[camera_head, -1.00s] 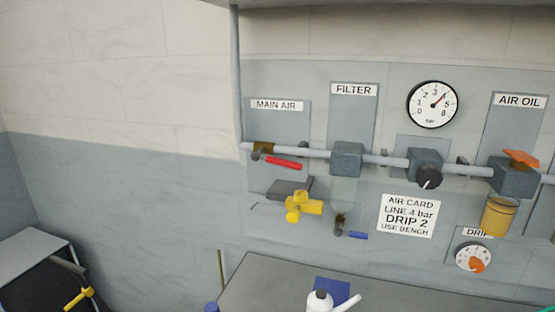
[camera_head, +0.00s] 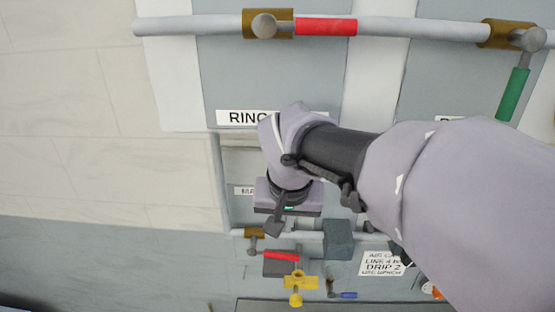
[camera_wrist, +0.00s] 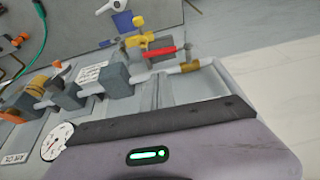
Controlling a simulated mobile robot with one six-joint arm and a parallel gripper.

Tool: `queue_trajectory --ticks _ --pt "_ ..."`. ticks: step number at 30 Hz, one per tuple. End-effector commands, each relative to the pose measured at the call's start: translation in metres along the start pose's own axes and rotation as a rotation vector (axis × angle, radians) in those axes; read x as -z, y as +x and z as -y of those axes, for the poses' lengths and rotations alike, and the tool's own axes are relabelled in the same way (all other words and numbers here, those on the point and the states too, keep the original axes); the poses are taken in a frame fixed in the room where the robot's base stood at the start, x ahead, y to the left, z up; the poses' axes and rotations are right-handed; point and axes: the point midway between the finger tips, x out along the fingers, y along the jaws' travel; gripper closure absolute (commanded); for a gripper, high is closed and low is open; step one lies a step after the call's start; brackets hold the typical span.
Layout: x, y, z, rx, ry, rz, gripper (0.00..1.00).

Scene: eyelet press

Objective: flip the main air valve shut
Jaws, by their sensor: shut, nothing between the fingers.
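The main air valve is a brass body (camera_head: 254,232) at the left end of the lower pipe, with a red lever (camera_head: 280,256). The lever lies roughly along the pipe, pointing right. In the wrist view the red lever (camera_wrist: 160,51) and brass body (camera_wrist: 190,66) show at upper middle. My gripper (camera_head: 276,228) is shut and empty. In the head view it appears just above the valve, pointing down. I see no contact with the lever, and the depth gap is hard to judge. My arm partly hides the MAIN AIR label (camera_head: 244,190).
A higher pipe carries another valve with a red lever (camera_head: 326,27), above a partly hidden RING label (camera_head: 246,118), and one with a green lever (camera_head: 513,94). A yellow handle (camera_head: 294,283) sits below the main lever. The filter block (camera_head: 338,238) is to its right.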

Motion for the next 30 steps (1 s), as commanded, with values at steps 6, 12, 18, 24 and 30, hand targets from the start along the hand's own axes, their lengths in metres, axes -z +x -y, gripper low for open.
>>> queue_trajectory --ticks 6,12,18,24,30 --pt "-0.001 0.003 -0.001 0.0 0.0 0.001 1.0" --pt "-0.002 0.034 -0.001 -0.001 0.0 0.004 1.0" --pt "-0.002 0.078 -0.001 -0.001 0.001 0.005 1.0" --pt "-0.004 0.117 0.0 -0.001 0.0 0.004 1.0" --pt "-0.007 0.137 0.002 0.0 0.001 0.001 1.0"
